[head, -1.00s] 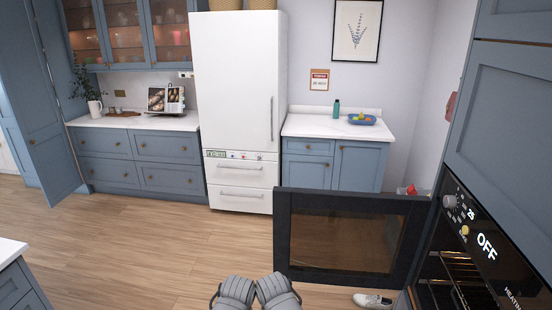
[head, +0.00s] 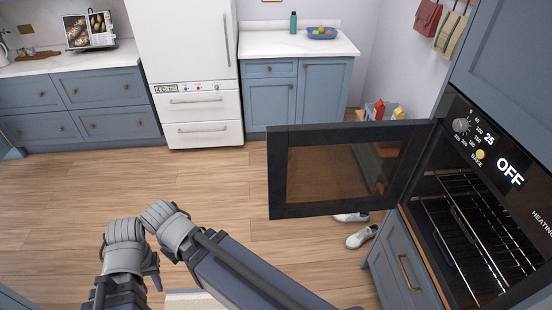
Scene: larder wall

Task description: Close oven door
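The oven door (head: 278,172) is a dark frame with a brownish glass pane. It stands wide open, swung out to the left from the oven (head: 470,215) at the right. My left gripper (head: 124,232) and my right gripper (head: 166,219) are grey and close together at the lower left, over the floor. Both are apart from the door, well to its left. I see them from behind, so their fingertips are hidden. The oven's racks show inside, and its panel reads OFF.
White shoes (head: 361,236) lie on the floor below the door. A drawer (head: 404,262) is under the oven. A white fridge (head: 180,60) and blue cabinets line the back. The wooden floor left of the door is clear.

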